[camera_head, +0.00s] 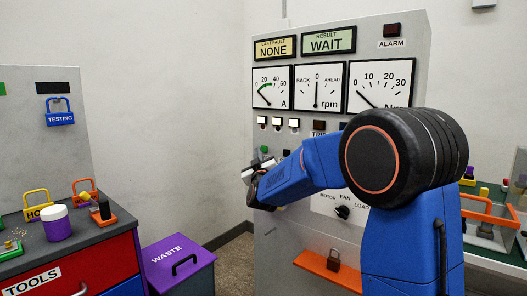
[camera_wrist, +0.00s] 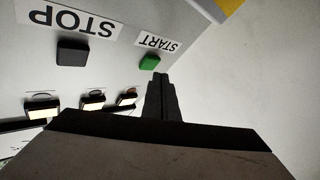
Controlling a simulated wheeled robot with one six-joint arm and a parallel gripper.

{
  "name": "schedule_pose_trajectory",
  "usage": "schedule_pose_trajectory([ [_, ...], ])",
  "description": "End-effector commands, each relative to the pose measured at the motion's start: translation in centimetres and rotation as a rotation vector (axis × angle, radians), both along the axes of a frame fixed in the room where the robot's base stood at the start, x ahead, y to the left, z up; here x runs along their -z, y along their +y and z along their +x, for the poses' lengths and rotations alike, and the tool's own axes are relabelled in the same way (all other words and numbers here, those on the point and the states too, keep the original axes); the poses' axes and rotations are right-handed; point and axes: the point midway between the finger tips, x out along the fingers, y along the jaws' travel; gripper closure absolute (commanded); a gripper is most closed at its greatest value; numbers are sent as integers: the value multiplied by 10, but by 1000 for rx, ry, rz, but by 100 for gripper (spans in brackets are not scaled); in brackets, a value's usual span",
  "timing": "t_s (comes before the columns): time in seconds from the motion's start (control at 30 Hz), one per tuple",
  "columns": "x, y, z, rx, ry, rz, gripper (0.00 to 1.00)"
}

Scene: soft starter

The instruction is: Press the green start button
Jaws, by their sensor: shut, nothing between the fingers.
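The green start button (camera_wrist: 149,62) sits on the grey panel beside the START label (camera_wrist: 158,44); the wrist view shows it upside down. It also shows as a small green spot in the head view (camera_head: 264,149). My gripper (camera_wrist: 161,76) is shut and empty, its fingertips close to the green button in the picture. I cannot tell whether they touch it. In the head view my gripper (camera_head: 248,175) is at the panel's left side, just below the green button, partly hidden by my wrist.
A dark stop button (camera_wrist: 72,52) sits beside the green one under a STOP label. Several white lit pieces (camera_head: 262,122) line the panel below the gauges. An orange shelf (camera_head: 320,264) juts out low on the panel. A purple waste bin (camera_head: 178,262) stands to the left.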

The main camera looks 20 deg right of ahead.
Motion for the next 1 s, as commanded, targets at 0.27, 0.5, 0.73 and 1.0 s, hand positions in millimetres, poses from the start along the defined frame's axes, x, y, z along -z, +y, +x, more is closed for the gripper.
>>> schedule_pose_trajectory([
  [0.27,0,0,0,0,0,0,100],
  [0.5,0,-5,4,0,0,0,100],
  [0.73,0,-7,5,0,0,1,100],
  [1.0,0,-7,5,0,0,0,100],
])
